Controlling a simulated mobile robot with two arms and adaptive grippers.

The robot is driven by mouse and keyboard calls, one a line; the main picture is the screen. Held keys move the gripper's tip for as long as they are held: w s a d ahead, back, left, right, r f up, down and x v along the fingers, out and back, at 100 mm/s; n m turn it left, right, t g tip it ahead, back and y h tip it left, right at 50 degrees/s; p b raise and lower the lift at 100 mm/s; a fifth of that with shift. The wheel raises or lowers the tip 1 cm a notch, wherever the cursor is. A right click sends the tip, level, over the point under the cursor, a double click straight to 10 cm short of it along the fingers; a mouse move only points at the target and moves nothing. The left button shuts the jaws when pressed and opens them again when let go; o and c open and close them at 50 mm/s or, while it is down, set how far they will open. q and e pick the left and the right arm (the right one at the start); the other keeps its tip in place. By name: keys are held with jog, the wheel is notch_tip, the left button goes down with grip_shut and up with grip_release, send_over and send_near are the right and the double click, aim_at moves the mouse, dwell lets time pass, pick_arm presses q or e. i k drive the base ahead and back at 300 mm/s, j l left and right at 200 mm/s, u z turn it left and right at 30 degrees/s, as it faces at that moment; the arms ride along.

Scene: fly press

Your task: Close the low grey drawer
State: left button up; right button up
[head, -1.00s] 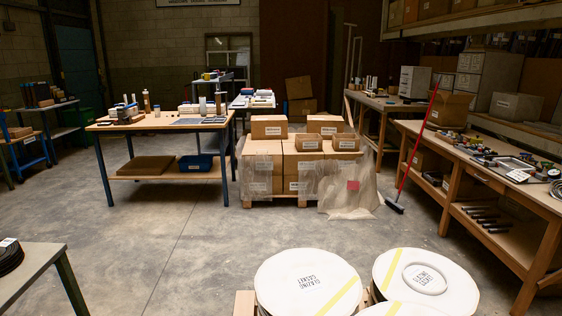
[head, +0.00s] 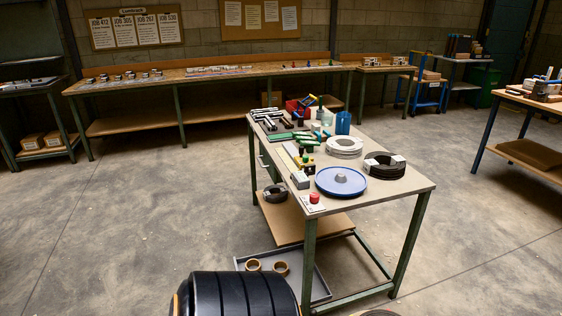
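The low grey drawer (head: 300,261) shows near the floor under the green-legged table (head: 390,192), below its wooden shelf. It is open: it sticks out past the table's left legs. Two tan rings (head: 281,268), like tape rolls, lie in it. The table's near left leg and a black ribbed thing in front hide part of the drawer. No handle on it can be made out. Neither of my grippers is in the head view.
The black ribbed round thing (head: 240,295) stands at the bottom, close before the drawer. The tabletop holds a blue disc (head: 341,181), dark rings (head: 385,164) and tools. A long bench (head: 200,82) runs along the back wall. The floor to the left is clear.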

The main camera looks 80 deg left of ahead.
aim_at(293, 255)
jog(key=k+j+u, duration=0.15)
jog(key=u, duration=0.25)
jog(key=k+j+u, duration=0.2)
jog(key=u, duration=1.95)
